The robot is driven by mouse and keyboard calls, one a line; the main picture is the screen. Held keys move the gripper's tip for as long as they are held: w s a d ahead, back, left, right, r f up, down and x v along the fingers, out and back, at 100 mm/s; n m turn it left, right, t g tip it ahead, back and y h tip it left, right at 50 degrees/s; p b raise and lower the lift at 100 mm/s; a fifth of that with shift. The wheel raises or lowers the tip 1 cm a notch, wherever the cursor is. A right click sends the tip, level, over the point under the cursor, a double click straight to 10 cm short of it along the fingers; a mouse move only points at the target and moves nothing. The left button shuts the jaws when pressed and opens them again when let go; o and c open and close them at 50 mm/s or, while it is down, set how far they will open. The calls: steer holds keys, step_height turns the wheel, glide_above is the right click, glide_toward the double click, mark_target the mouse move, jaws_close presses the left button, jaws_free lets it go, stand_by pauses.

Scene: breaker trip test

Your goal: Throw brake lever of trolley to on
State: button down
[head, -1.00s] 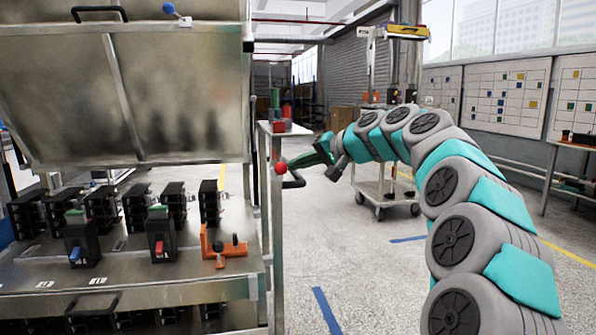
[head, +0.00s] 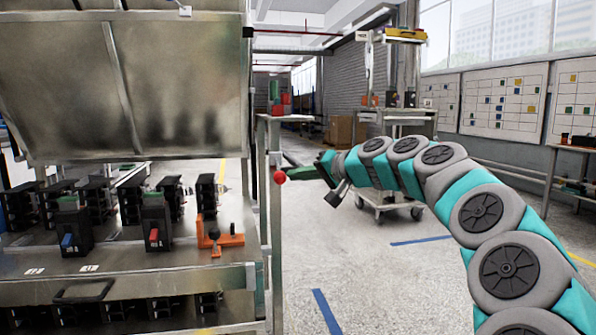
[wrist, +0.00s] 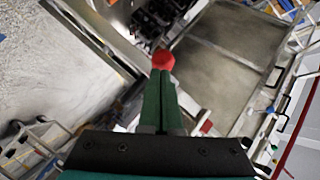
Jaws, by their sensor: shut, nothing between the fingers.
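A red ball knob (head: 279,177), seemingly the end of the brake lever, shows beside the right post of the steel trolley (head: 262,225). The lever's arm is hardly visible behind it. My gripper (head: 302,171) reaches in from the right, its green fingers pointing left at the knob. In the wrist view, my gripper's fingers (wrist: 160,80) are shut together with nothing between them. The red knob (wrist: 163,59) sits right at their tips there. I cannot tell whether they touch it.
The trolley deck carries several black breakers, an orange bracket (head: 222,240) with a dark knob, and a raised steel cover (head: 65,90). A wheeled cart (head: 392,185) stands behind my arm. The floor right of the trolley (head: 345,270) is clear.

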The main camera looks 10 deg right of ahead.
steer(key=shift+w+f, duration=0.2)
steer(key=shift+f, duration=0.5)
steer(key=shift+d, duration=0.15)
steer(key=s+d+f, duration=0.1)
steer(key=s+d, duration=0.8)
steer(key=shift+s+f+p, duration=0.15)
steer(key=shift+s+p, duration=0.1)
steer(key=shift+p, duration=0.1)
steer(key=shift+a, duration=0.15)
stand_by(0.5)
